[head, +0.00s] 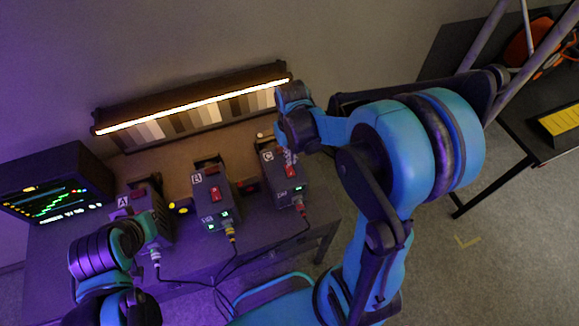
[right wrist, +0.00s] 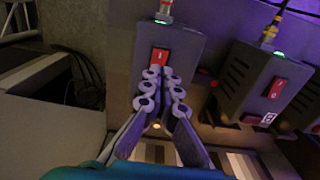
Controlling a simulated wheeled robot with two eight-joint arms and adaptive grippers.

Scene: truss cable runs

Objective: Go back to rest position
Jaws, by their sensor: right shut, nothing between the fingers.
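My right arm (head: 400,150) reaches in over the right end of the bench, with the right gripper (head: 293,108) above and behind box C (head: 285,183). In the right wrist view the right gripper (right wrist: 163,90) is shut and empty. Its fingertips lie in front of the lower edge of the red switch (right wrist: 160,58) on a dark box; I cannot tell whether they touch it. My left arm (head: 105,250) shows at the lower left, in front of box A (head: 125,203). I cannot make out its gripper fingers.
Box B (head: 213,190) stands between boxes A and C on the bench (head: 185,262). Cables (head: 225,272) hang from the boxes. A lit light bar (head: 195,103) stands behind, a monitor (head: 48,200) at left. A dark table (head: 530,125) and truss poles (head: 482,35) are at right.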

